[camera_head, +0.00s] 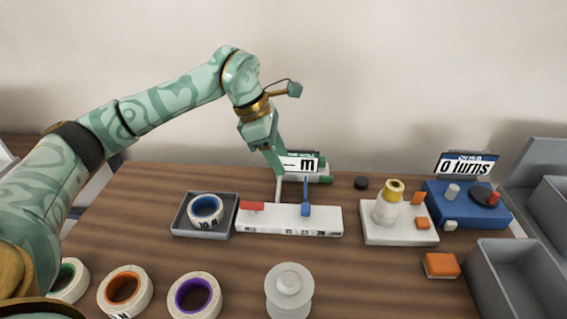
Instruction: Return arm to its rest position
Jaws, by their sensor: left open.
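My left arm, green with gold bands, reaches in from the left and bends down over the back of the table. My left gripper (279,168) is open and points down just behind the white strip (270,222). It stands close in front of a small display marked "m" (305,163). One fingertip area is partly hidden by the gripper body, and nothing shows between the fingers. The white strip carries a red block (252,206) and a blue upright piece (306,209). My right gripper is not in the view.
A grey tray (178,226) holds a blue-cored roll (206,210). Several rolls (195,296) and a white spool (289,290) lie in front. A white base (372,236) with a yellow-topped piece, a blue device (480,212) and grey bins (515,285) stand right.

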